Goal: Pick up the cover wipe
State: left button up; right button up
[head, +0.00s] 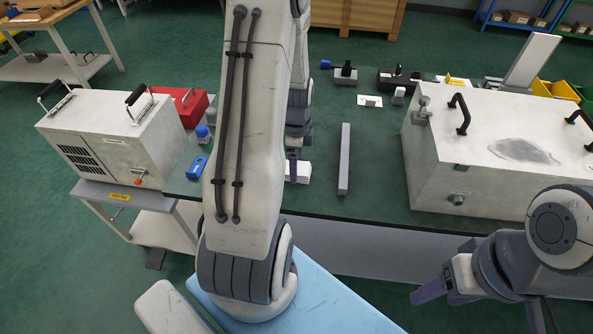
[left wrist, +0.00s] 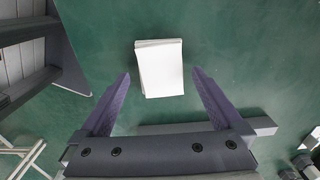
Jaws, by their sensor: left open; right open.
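The cover wipe looks like a small white folded stack (head: 301,172) on the green bench top, partly hidden behind my left arm. In the left wrist view the white stack (left wrist: 160,68) lies flat just beyond and between the two purple fingertips. My left gripper (left wrist: 160,74) is open and empty, with its fingers apart on either side of the stack's near end. In the head view my left arm hides most of this gripper. My right gripper (head: 432,290) is at the lower right, in front of the bench, open and away from the stack.
A grey bar (head: 344,160) lies right of the stack. A large pale box with black handles (head: 480,150) stands on the right, and a pale vented box (head: 110,140) on the left. A red box (head: 182,104) and a blue item (head: 196,168) sit left of my arm.

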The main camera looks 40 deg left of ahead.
aim_at(299, 171)
pick_arm(q)
jog(key=shift+f, duration=0.9)
jog(key=c, duration=1.4)
jog(key=shift+r, duration=0.1)
jog(key=shift+r, duration=0.45)
jog(key=r, duration=0.2)
jog(key=d+r, duration=0.1)
jog(key=r, duration=0.1)
jog(key=shift+s, duration=0.1)
jog(key=s+d+r, duration=0.1)
jog(key=d+r, duration=0.1)
jog(key=d, duration=0.1)
jog(key=s+d+r, duration=0.1)
jog(key=d+r, duration=0.1)
jog(key=d, duration=0.2)
jog(key=s+d+r, duration=0.1)
jog(key=d+r, duration=0.1)
jog(key=d, duration=0.1)
jog(key=shift+d, duration=0.15)
